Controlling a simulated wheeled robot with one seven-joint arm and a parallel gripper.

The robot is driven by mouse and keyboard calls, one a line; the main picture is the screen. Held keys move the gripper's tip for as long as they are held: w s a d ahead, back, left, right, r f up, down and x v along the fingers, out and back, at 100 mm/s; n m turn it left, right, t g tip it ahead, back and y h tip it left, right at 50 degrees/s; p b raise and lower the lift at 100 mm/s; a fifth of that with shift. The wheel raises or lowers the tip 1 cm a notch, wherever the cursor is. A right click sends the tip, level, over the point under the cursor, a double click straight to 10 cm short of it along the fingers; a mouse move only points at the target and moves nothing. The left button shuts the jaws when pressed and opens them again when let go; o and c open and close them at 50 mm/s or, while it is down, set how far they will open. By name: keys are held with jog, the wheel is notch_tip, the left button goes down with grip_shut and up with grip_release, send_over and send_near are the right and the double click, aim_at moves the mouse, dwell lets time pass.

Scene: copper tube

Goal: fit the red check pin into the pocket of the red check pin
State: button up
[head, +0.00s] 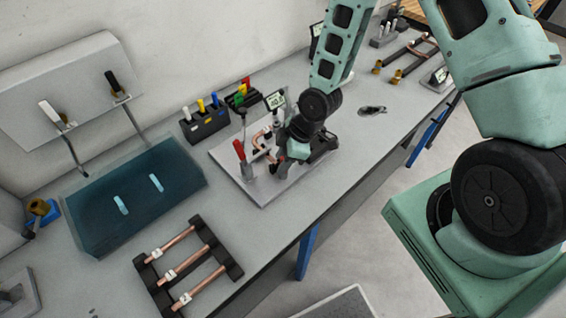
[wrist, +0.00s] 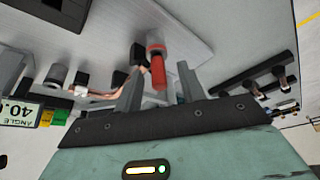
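In the wrist view a red cylinder (wrist: 159,75) with a grey collar lies between the two fingers of my gripper (wrist: 159,96). The fingers are apart, with gaps on both sides of it. I cannot tell whether it is the check pin or a clamp handle. In the head view my gripper (head: 281,163) is low over the fixture plate (head: 262,192), largely hidden by its own wrist. A red upright handle or pin (head: 239,150) stands at the plate's left. A dark rack (head: 208,125) holds white, yellow and blue pins. I cannot make out the red pin's pocket.
A bent copper tube (wrist: 95,92) is close to the fingers in the wrist view. A small display (head: 275,100) and a block with green, yellow and red parts (head: 238,98) stand behind the plate. A tube rack (head: 190,265) and blue-green box (head: 135,195) are left.

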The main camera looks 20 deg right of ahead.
jog(key=shift+c, duration=0.3)
grip_shut()
notch_tip(320, 180, up, 9)
jog(key=shift+f+b, duration=0.1)
jog(key=shift+b, duration=0.55)
jog(key=shift+w+d+r, duration=0.1)
jog(key=shift+d+r, duration=0.05)
jog(key=shift+r, duration=0.2)
jog(key=w+d+b, duration=0.1)
jog(key=w+d, duration=0.2)
jog(key=d, duration=0.7)
notch_tip(320, 180, down, 9)
jog(key=shift+w+f+p, duration=0.15)
jog(key=shift+p, duration=0.6)
